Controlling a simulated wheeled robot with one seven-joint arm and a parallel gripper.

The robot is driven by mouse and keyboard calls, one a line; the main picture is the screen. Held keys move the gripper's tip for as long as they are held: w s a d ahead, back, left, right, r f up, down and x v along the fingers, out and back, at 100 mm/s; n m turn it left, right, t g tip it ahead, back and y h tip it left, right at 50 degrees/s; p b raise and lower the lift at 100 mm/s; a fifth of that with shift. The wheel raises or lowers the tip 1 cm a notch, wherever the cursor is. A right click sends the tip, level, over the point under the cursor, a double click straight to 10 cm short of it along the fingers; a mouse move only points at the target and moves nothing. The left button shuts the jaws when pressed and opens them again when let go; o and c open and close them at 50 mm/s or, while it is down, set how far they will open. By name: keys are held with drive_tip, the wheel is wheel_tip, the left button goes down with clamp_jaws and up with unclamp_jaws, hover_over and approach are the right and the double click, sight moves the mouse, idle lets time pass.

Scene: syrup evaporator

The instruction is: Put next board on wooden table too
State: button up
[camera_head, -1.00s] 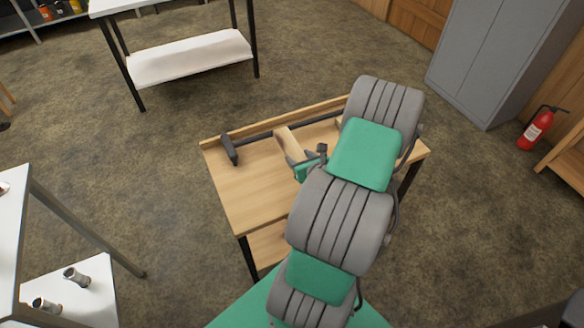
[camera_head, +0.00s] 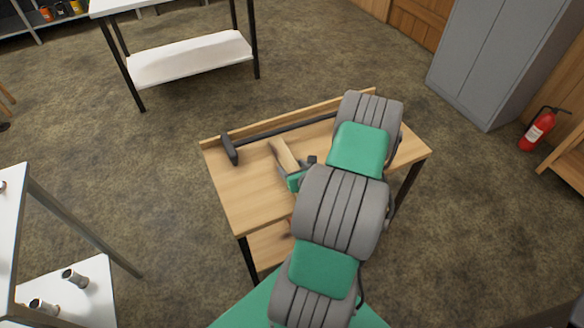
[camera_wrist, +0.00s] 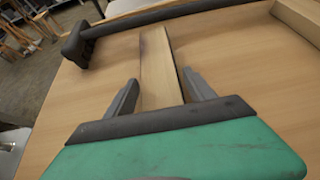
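The wooden table (camera_head: 240,190) has a light top with a raised back edge. A short pale board (camera_head: 284,154) lies on it or just above it, left of my arm; it also shows in the wrist view (camera_wrist: 157,65), pointing away from me. My gripper (camera_wrist: 161,78) has its fingers apart on both sides of the board's near part, with narrow gaps visible. In the head view my gripper (camera_head: 285,170) is low over the tabletop. A second piece of wood (camera_wrist: 298,16) shows at the top right of the wrist view; my arm hides that area in the head view.
A long dark-handled hammer-like tool (camera_head: 229,149) lies along the table's back edge, behind the board. The table's front left is bare. A white table (camera_head: 190,60) stands at the back, a grey cabinet (camera_head: 495,60) and fire extinguisher (camera_head: 537,129) at right.

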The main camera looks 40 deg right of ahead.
drive_tip(key=shift+o, duration=0.9)
